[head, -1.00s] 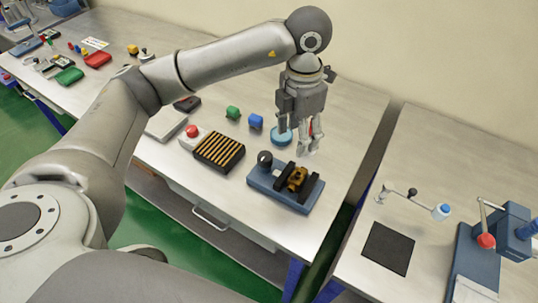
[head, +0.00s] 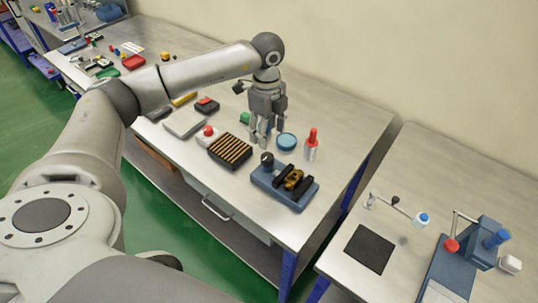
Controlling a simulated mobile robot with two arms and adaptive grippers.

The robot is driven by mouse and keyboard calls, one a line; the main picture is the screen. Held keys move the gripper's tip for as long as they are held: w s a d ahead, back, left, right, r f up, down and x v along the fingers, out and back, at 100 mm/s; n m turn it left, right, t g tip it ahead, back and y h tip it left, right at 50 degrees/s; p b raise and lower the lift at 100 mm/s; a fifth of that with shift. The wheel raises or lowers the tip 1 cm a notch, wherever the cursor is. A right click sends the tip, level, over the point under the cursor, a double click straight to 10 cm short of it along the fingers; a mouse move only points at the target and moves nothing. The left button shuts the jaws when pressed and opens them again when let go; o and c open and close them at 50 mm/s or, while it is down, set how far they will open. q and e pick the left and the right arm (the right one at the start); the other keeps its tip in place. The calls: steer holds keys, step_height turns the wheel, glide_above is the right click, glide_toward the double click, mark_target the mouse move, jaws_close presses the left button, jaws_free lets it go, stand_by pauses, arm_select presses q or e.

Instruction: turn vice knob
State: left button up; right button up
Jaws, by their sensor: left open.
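The vice (head: 297,203) has a blue base, dark jaws and a brass-coloured piece between them. It sits near the front edge of the middle bench. Its round black knob (head: 267,160) is at the vice's left end. My left gripper (head: 259,142) points downward, open and empty. In the picture its fingertips are just above and left of the knob, apart from it. Their height over the bench is hard to tell. My right gripper is not in view.
A black-and-yellow ribbed block (head: 230,151) and a red button on a white box (head: 208,134) lie left of the vice. A round blue container (head: 287,141) and a red-topped bottle (head: 311,145) stand behind it. The right bench (head: 335,262) is across a gap.

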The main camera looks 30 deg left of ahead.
mark_target(268, 156)
arm_select(q)
step_height(268, 156, down, 8)
steer(key=p, duration=0.3)
steer(key=shift+f, duration=1)
steer(key=c, duration=1)
steer(key=shift+c, duration=0.2)
